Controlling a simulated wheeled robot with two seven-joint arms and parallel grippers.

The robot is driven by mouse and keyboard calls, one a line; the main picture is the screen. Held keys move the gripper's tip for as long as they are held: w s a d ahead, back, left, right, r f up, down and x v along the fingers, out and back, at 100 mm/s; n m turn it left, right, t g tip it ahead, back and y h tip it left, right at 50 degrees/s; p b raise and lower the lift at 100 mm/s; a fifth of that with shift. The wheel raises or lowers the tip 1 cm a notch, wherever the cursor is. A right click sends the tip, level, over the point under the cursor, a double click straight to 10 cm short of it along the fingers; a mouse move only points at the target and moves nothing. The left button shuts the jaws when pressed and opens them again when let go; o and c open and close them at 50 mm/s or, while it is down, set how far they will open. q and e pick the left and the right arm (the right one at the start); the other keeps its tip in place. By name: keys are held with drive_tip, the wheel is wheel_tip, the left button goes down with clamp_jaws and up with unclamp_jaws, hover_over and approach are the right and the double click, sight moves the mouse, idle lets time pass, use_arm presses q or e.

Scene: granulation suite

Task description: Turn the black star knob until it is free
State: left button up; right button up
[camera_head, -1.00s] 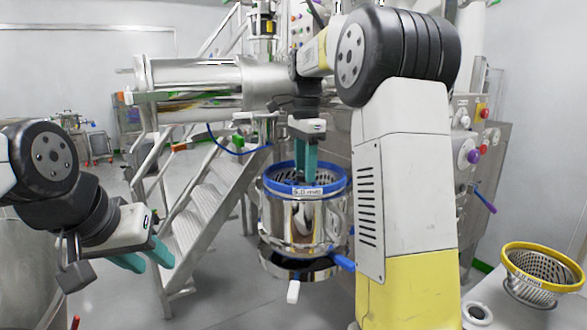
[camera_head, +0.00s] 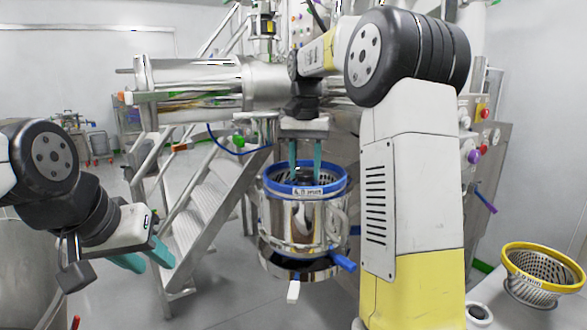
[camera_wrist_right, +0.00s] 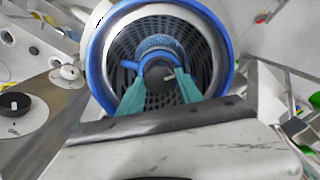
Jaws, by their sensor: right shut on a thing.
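The black star knob (camera_wrist_right: 158,74) is a small dark piece at the middle of the mill's blue-rimmed screen basket (camera_head: 347,176). My right gripper (camera_head: 306,172) reaches down into the basket from above. Its teal fingers stand on either side of the knob and are shut on it; this shows in the right wrist view (camera_wrist_right: 160,85). The knob's points are mostly hidden by the fingers. A blue arm-like part lies just behind the knob. My left gripper (camera_head: 146,260) hangs empty at the left, fingers apart, well away from the knob.
The basket sits in a shiny steel housing (camera_head: 290,225) with blue and white handles below. A yellow-rimmed basket (camera_head: 547,248) stands at the lower right. Metal stairs (camera_head: 200,190) are behind at the left. A control panel (camera_head: 485,140) is at the right.

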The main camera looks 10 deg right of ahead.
drive_tip(key=n, duration=0.4)
drive_tip(key=shift+n, duration=0.3)
drive_tip(key=n, duration=0.4)
drive_tip(key=shift+n, duration=0.3)
drive_tip(key=n, duration=0.4)
drive_tip(key=shift+n, duration=0.3)
drive_tip(key=n, duration=0.4)
drive_tip(key=shift+n, duration=0.3)
drive_tip(key=o, duration=1.4)
